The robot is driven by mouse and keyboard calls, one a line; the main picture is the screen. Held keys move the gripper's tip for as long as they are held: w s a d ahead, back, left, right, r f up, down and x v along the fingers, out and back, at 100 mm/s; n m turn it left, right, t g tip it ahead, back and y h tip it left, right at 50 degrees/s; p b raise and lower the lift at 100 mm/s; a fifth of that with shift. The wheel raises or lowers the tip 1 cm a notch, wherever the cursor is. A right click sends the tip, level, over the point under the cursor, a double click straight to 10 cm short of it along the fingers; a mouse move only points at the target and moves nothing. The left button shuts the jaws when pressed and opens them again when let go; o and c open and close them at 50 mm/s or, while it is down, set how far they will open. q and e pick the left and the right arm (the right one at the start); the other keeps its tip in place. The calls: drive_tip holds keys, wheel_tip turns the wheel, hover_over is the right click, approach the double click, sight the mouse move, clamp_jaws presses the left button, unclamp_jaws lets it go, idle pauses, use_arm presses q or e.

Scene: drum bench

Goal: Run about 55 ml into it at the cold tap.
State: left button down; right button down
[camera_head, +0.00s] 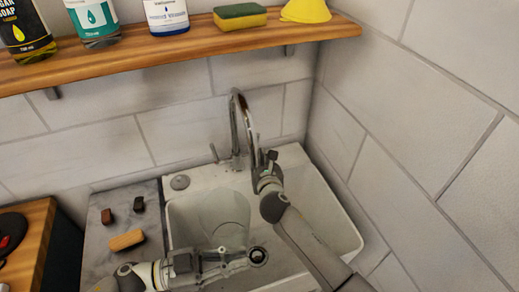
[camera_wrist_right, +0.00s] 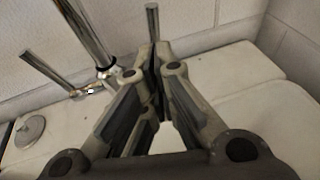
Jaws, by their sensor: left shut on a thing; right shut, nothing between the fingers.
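The chrome tap (camera_head: 236,125) stands at the back of the white sink, its spout arching forward. One thin lever (camera_head: 214,153) shows at its left; in the right wrist view it is on the left too (camera_wrist_right: 45,67). A second upright lever (camera_wrist_right: 152,20) shows just beyond my right fingertips. My right gripper (camera_head: 267,168) is shut and empty at the tap's right side, hiding part of the spout end. My left gripper (camera_head: 225,262) is shut on a clear, see-through vessel (camera_head: 222,212) over the basin. No water stream is visible; the vessel's contents cannot be told.
The sink (camera_head: 345,238) has a dark round drain (camera_head: 258,256). A grey ledge (camera_head: 100,238) at left carries a tan block (camera_head: 126,240) and two small dark blocks (camera_head: 139,204). A wooden shelf (camera_head: 130,62) with bottles, a sponge (camera_head: 240,15) and a yellow item hangs above. A tiled wall closes the right.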

drive_tip(key=shift+w+a, duration=0.2)
drive_tip(key=shift+w, duration=1.75)
drive_tip(key=shift+w+r, duration=0.1)
use_arm(q)
drive_tip(key=shift+s+r, duration=0.1)
drive_tip(key=shift+s, duration=0.1)
use_arm(e)
drive_tip(key=shift+w+a+r, duration=0.1)
drive_tip(key=shift+w+r, duration=0.3)
use_arm(q)
drive_tip(key=shift+w, duration=0.2)
use_arm(e)
drive_tip(key=f+v, duration=0.1)
drive_tip(key=v, duration=1.3)
